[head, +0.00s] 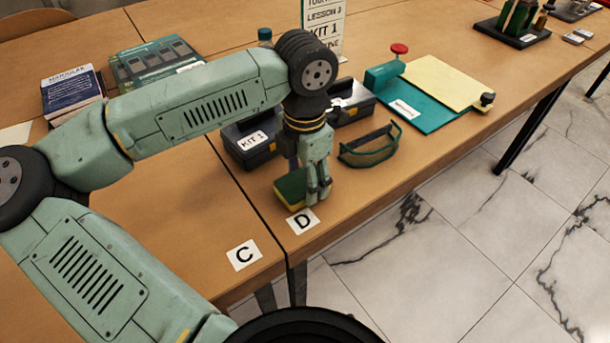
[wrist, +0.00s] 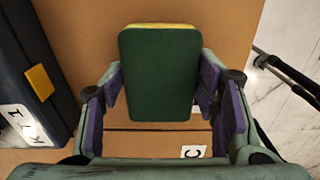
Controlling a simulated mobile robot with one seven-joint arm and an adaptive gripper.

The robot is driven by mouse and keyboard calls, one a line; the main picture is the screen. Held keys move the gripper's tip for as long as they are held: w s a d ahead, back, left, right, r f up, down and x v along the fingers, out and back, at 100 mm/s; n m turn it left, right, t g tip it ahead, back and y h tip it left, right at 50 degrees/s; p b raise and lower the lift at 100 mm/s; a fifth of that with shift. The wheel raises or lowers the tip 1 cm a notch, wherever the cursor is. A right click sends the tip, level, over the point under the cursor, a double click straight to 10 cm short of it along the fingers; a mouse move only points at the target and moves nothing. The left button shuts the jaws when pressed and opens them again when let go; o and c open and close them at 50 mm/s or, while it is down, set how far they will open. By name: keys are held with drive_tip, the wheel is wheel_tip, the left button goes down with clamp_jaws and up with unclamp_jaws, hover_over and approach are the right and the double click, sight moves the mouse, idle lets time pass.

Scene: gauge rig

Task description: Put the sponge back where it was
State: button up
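The sponge (head: 291,188) is a block with a dark green face and a yellow layer, near the table's front edge just behind the card marked D (head: 302,221). In the wrist view the sponge (wrist: 160,75) shows its green face, with yellow along its top edge. My gripper (head: 317,187) points down at it. Its purple finger pads lie against the sponge's two sides, and it looks shut on it. The fingers hide part of the sponge in the head view. I cannot tell whether the sponge touches the table.
A card marked C (head: 244,255) lies to the left, across the table seam. A dark KIT 1 case (head: 248,147) stands behind the gripper. Green safety goggles (head: 370,148) lie to the right, with a teal and yellow board rig (head: 430,95) beyond. Tabletop around C is clear.

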drive_tip(key=o, duration=0.3)
drive_tip(key=shift+o, duration=0.2)
wheel_tip(320, 180, up, 12)
drive_tip(key=shift+r, duration=0.25)
idle(0.3)
